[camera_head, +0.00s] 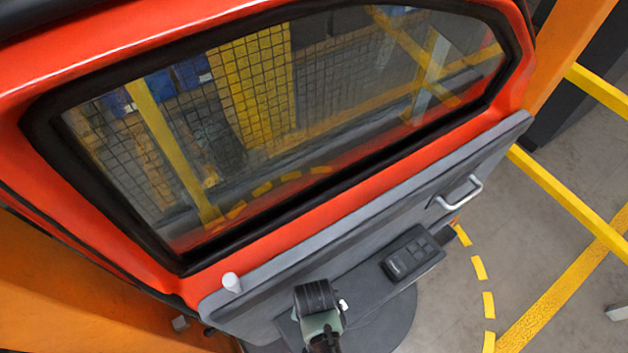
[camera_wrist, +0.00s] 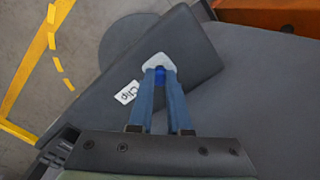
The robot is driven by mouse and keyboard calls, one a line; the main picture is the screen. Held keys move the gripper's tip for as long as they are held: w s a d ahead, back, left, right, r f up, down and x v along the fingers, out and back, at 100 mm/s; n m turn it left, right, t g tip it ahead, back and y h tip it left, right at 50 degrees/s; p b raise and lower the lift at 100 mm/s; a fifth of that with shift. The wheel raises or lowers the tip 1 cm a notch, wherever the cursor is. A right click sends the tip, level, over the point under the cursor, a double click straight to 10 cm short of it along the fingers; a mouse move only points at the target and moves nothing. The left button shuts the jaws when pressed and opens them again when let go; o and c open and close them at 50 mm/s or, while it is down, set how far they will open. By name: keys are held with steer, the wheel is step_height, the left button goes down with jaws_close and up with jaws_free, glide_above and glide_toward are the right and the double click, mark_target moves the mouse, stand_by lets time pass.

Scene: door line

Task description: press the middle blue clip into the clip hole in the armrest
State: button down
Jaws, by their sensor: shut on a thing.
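In the wrist view my gripper (camera_wrist: 160,78) is shut on a small blue clip (camera_wrist: 160,74), held between the fingertips. The tips are over the dark grey armrest (camera_wrist: 195,60), against a whitish patch (camera_wrist: 157,60). A white label reading "Clip" (camera_wrist: 127,92) lies on the armrest just left of the tips. The clip hole is not visible, and I cannot tell whether the clip touches the armrest. In the head view my gripper's body (camera_head: 318,300) is above the near end of the armrest (camera_head: 365,287) and hides the clip.
The red door has a window (camera_head: 300,100) and a grey inner panel (camera_head: 390,190). A switch block (camera_head: 408,256) sits farther along the armrest. Yellow-marked floor is open to the right.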

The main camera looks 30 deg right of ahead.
steer(key=shift+f+b, duration=0.6)
steer(key=shift+f, duration=0.3)
stand_by(0.4)
steer(key=c, duration=0.8)
jaws_free()
steer(key=shift+s, duration=0.1)
steer(key=shift+r, duration=0.15)
step_height(320, 180, up, 13)
steer(key=shift+f, duration=0.15)
